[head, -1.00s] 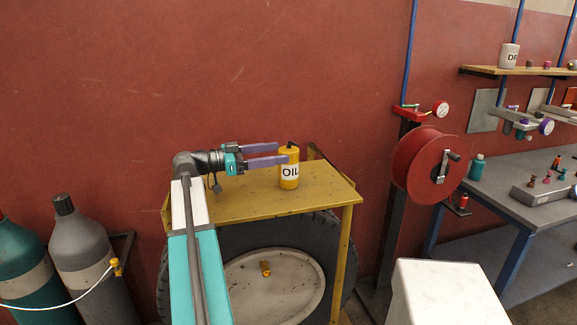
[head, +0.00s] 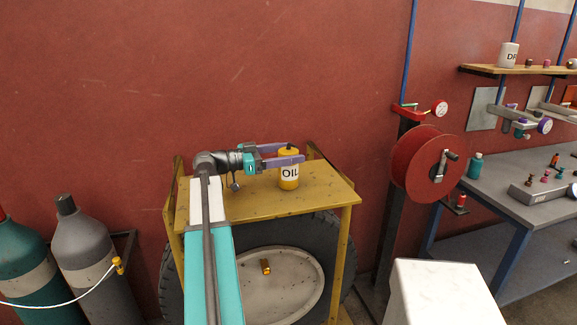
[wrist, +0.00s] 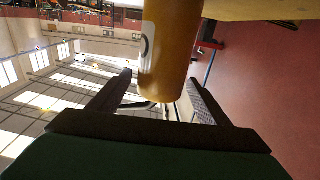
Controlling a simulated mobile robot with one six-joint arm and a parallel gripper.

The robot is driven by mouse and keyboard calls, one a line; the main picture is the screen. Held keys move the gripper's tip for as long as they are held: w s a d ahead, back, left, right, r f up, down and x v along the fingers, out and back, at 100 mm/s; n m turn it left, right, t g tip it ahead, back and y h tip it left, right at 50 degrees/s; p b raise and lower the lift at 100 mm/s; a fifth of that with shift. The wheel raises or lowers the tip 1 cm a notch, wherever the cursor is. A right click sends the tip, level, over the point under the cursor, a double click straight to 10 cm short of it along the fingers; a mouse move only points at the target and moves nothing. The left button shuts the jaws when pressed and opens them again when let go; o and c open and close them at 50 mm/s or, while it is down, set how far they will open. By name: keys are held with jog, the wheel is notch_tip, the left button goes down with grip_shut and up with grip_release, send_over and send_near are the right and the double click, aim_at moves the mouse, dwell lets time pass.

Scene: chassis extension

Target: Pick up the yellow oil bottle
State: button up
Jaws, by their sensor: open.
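In the wrist view the bottle (wrist: 170,50) sits between the two dark fingers (wrist: 160,90), with a visible gap to the left finger.
The yellow table (head: 325,192) has bare top around the bottle, with a tyre (head: 335,235) below. The red wall (head: 200,70) is close behind. A red hose reel (head: 425,163) stands to the right, and grey and teal cylinders (head: 85,245) stand to the left.

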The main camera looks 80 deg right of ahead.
dwell(0.5)
jog(key=c, duration=1.7)
